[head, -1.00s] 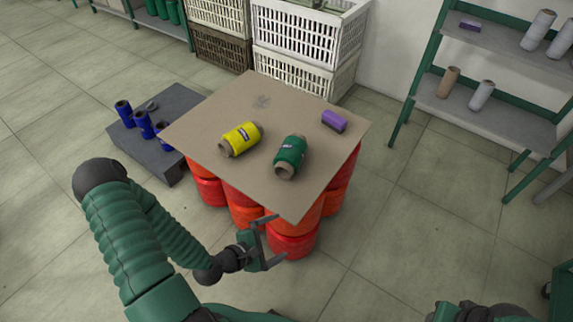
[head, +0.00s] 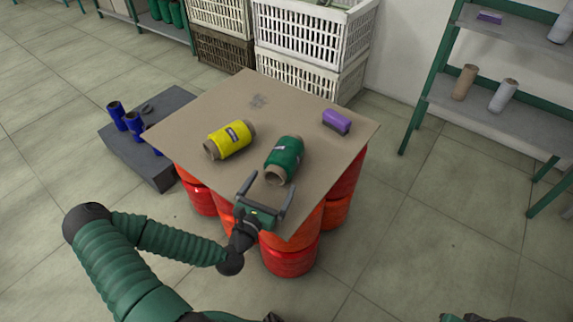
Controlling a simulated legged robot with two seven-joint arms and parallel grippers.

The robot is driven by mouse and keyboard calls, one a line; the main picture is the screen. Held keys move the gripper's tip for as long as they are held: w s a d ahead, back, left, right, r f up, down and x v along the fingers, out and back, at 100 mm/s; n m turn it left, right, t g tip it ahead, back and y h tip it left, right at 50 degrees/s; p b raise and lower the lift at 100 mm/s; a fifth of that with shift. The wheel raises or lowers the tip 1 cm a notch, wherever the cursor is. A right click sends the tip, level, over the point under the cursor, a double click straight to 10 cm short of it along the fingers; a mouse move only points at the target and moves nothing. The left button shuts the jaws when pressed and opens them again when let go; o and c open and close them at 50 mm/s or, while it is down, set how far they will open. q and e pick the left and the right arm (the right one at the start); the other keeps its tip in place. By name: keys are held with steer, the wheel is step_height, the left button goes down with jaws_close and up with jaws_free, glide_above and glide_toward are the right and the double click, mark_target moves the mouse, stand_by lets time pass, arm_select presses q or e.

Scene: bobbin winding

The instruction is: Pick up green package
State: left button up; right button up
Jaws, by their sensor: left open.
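The green package (head: 286,157) is a spool of green thread on a brown core with a white label. It lies on its side on the brown board (head: 203,106), near the board's front right side. My left gripper (head: 267,182) is open and empty just in front of the green package's near end, over the board's front corner. Its two fingers point toward the package. I cannot tell whether a fingertip touches it.
White crates (head: 307,36) stand behind.

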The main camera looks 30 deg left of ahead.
mark_target(282, 164)
arm_select(q)
steer(key=w, duration=0.2)
steer(key=w+a+b, duration=0.1)
steer(key=w, duration=0.2)
steer(key=w+a+b, duration=0.1)
steer(key=w, duration=0.2)
steer(key=shift+w+f, duration=0.1)
steer(key=shift+f, duration=0.1)
steer(key=shift+w+r, duration=0.15)
steer(key=shift+w, duration=0.15)
steer(key=c, duration=1.6)
